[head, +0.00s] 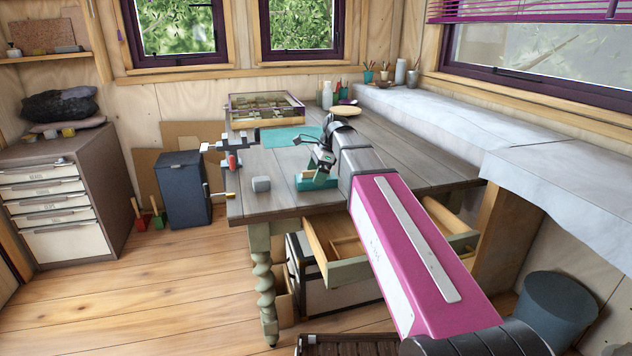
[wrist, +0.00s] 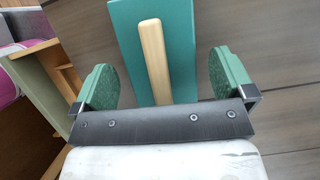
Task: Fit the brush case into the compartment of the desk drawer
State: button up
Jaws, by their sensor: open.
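The brush case, a flat green box with a pale wooden bar along its top, lies on the desk top. It shows in the head view (head: 317,184) near the desk's front and large in the wrist view (wrist: 131,75). My gripper (head: 322,168) is over the case. In the wrist view my gripper (wrist: 165,82) is open, with its green-padded fingers on either side of the wooden bar, apart from it. The desk drawer (head: 322,262) is pulled open below the desk's front edge. Its wooden divider (head: 347,248) shows, but my arm hides much of its inside.
A teal mat (head: 290,138) and a divided tray (head: 265,108) lie farther back. Bottles and pots stand at the back. The desk's right side looks clear.

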jog(key=shift+f, duration=0.2)
dwell(0.6)
jog(key=c, duration=1.1)
